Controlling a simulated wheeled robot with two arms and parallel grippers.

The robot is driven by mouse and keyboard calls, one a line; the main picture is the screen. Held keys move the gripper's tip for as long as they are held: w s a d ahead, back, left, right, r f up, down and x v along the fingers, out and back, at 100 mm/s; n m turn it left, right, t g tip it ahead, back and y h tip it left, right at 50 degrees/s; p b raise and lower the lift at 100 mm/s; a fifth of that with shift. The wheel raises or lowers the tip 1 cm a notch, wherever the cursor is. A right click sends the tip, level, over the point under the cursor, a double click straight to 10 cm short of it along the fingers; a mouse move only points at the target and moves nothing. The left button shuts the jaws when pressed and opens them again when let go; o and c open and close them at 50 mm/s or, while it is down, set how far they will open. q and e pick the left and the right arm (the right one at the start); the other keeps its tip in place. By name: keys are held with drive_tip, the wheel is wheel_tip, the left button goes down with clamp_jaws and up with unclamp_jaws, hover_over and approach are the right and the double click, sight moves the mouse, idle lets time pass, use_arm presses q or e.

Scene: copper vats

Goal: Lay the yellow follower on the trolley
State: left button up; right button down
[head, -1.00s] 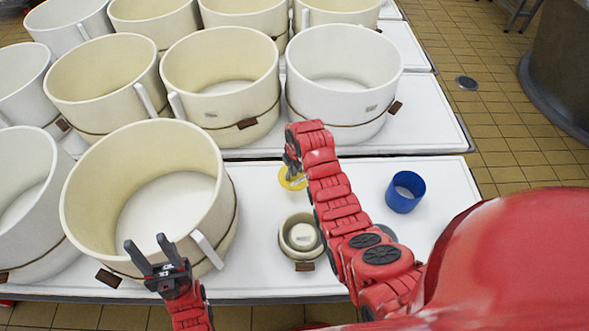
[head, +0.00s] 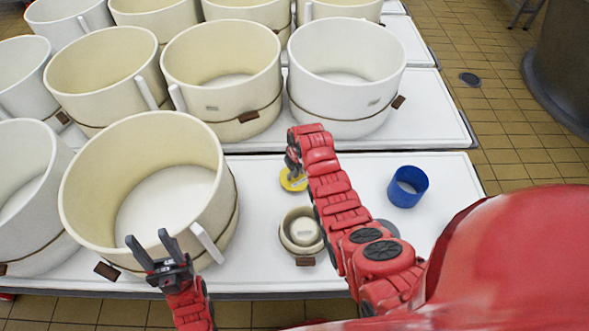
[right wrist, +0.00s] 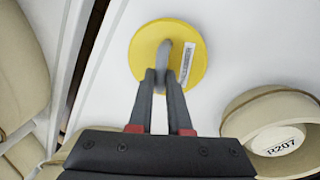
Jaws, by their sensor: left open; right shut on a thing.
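The yellow follower (head: 294,185) is a round yellow disc with a grey upright handle and a white label. My right gripper (head: 291,168) is shut on its handle; the right wrist view shows the fingers (right wrist: 164,80) on the handle above the disc (right wrist: 145,52). The follower is over the near white top (head: 350,190); I cannot tell whether it touches it or hangs just above. My left gripper (head: 153,247) is open and empty, in front of the large near cream vat (head: 205,185). I cannot identify a separate trolley.
A small cream mould (head: 301,247) stands near the follower; the right wrist view shows "R207" inside it (right wrist: 283,141). A blue cup (head: 408,187) stands to the right. Large vats fill the left and back. Bare white top lies between the follower and the cup.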

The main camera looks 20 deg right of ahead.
drive_tip(key=shift+f+b, duration=0.7)
drive_tip(key=shift+f, duration=0.1)
idle(0.7)
drive_tip(key=c, duration=0.8)
unclamp_jaws()
drive_tip(key=shift+r, duration=0.1)
drive_tip(key=shift+r+p, duration=0.65)
drive_tip(key=shift+r, duration=0.65)
drive_tip(key=shift+r+p, duration=0.65)
drive_tip(key=shift+r, duration=1.5)
